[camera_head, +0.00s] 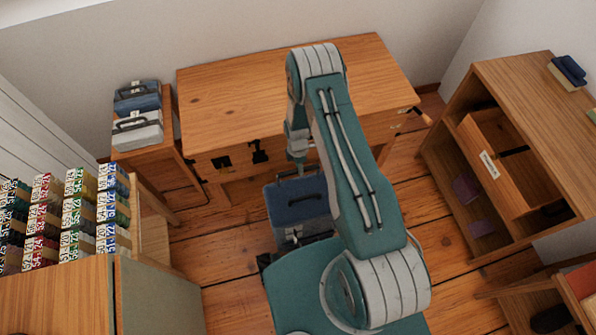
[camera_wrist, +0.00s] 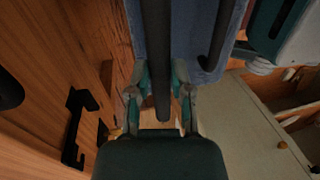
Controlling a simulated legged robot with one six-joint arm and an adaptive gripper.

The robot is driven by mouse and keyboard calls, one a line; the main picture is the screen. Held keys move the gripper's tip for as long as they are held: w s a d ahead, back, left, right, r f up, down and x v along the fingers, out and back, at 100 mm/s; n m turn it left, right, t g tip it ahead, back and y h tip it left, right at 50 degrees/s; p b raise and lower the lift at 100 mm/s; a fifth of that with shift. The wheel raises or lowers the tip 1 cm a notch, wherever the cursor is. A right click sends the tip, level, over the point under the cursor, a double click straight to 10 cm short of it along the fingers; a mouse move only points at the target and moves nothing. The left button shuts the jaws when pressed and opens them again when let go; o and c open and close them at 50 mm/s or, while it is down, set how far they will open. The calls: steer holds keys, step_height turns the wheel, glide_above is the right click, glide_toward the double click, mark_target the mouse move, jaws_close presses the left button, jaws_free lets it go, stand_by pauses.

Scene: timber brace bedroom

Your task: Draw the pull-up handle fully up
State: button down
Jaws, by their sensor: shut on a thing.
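A blue case (camera_head: 298,203) stands on the wooden floor in front of the desk, partly behind my arm in the head view. In the wrist view its blue side (camera_wrist: 187,35) fills the upper middle. A dark handle bar (camera_wrist: 155,55) runs down the middle of that view, between the two fingers. My gripper (camera_wrist: 159,80) is shut on this bar, with one finger on each side. In the head view my gripper (camera_head: 297,162) is small, at the case's top edge. A second dark bar (camera_wrist: 221,40) lies beside the blue side. How far the handle is raised is unclear.
A wooden desk (camera_head: 230,95) stands just behind the case, with dark fittings on its front. Stacked cases (camera_head: 137,130) sit on a stand at left. Shelves (camera_head: 500,75) stand at right. Floor is clear between them.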

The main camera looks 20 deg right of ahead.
steer(key=shift+w+r, duration=0.1)
steer(key=shift+r, duration=2.45)
step_height(320, 180, up, 10)
steer(key=shift+f, duration=0.25)
stand_by(2.4)
steer(key=c, duration=0.5)
jaws_free()
steer(key=shift+c, duration=0.2)
step_height(320, 180, up, 12)
steer(key=w, duration=0.2)
steer(key=shift+w+f, duration=0.15)
steer(key=shift+f, duration=0.05)
